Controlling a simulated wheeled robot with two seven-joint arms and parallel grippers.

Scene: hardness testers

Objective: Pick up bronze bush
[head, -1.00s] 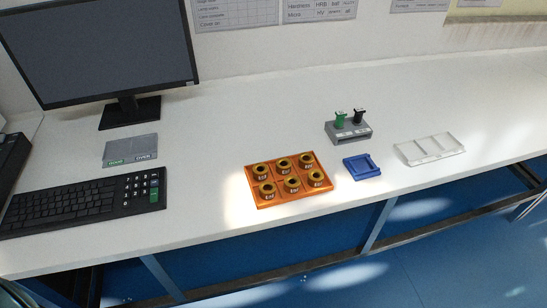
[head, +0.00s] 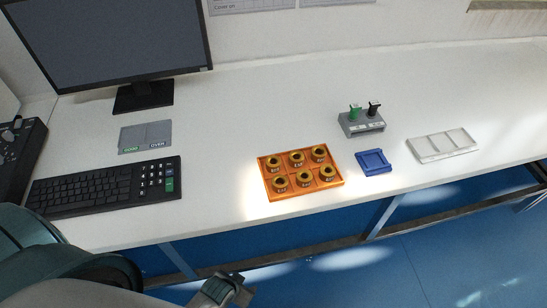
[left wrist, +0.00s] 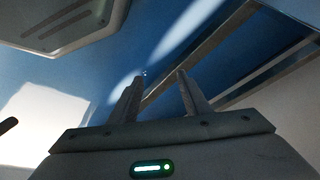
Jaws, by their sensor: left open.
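Several bronze bushes (head: 305,177) stand upright in two rows in an orange tray (head: 337,187) on the white bench. Each is a short ring with a dark hole and a label on its side. My left gripper (left wrist: 163,80) is open and empty in the left wrist view, its two fingers apart over the blue floor and bench frame. In the head view part of the left arm and gripper (head: 226,290) shows at the bottom, below the bench's front edge and apart from the tray. My right gripper is not in view.
A blue square holder (head: 373,168) and a white divided tray (head: 443,146) lie right of the orange tray. A grey stand (head: 361,126) with green and black plugs is behind. A keyboard (head: 84,190), grey pad (head: 146,136) and monitor (head: 110,45) are left.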

